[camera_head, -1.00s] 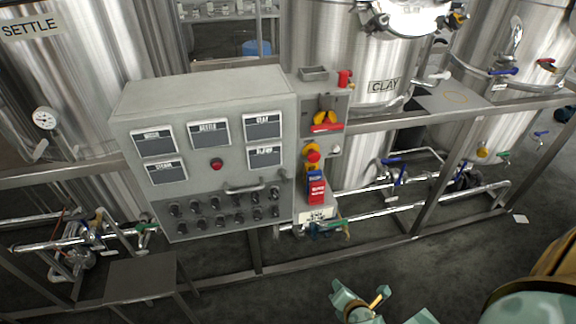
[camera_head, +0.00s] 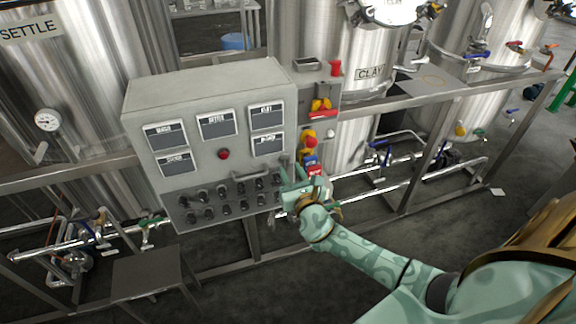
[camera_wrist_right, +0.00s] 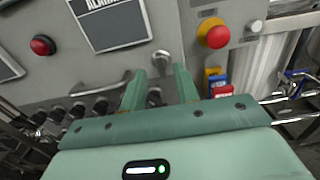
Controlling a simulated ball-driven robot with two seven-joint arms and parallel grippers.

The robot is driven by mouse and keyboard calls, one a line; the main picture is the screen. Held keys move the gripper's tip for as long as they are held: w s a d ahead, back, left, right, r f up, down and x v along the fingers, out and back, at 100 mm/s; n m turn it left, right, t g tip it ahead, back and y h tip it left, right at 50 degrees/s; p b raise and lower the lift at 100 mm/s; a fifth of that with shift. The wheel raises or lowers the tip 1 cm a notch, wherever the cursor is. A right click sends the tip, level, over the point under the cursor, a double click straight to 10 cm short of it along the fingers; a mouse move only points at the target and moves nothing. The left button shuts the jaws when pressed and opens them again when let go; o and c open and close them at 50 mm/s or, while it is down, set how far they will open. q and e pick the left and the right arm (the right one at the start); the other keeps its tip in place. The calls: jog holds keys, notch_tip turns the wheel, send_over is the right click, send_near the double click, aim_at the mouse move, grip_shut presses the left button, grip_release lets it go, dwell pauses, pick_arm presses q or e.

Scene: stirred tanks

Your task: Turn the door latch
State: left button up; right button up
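The door latch (camera_wrist_right: 156,66) is a small grey metal knob-like piece on the face of the grey control box (camera_head: 205,90). In the right wrist view it shows between and just beyond the two fingertips. My right gripper (camera_head: 291,172) is at the lower right of the box front, and it also shows in the right wrist view (camera_wrist_right: 160,82). Its green fingers are apart, one on each side of the latch. I cannot tell whether either finger touches it. In the head view the fingers largely hide the latch. My left gripper is in no view.
A bar handle (camera_wrist_right: 95,88) and rows of black knobs lie left of the fingers. A red button on a yellow base (camera_wrist_right: 213,33) is close on the right, above blue and red tags. Steel tanks and pipes stand behind; the floor in front is open.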

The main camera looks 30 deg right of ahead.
aim_at(287, 164)
jog(key=shift+x, duration=1.55)
grip_shut()
jog(key=shift+f, duration=0.1)
jog(key=shift+d+f+m+b, duration=0.1)
jog(key=shift+m+b, duration=1.55)
jog(key=shift+m, duration=2.85)
jog(key=shift+d+m+b, duration=0.1)
jog(key=shift+m+b, duration=1.55)
jog(key=shift+m, duration=2.85)
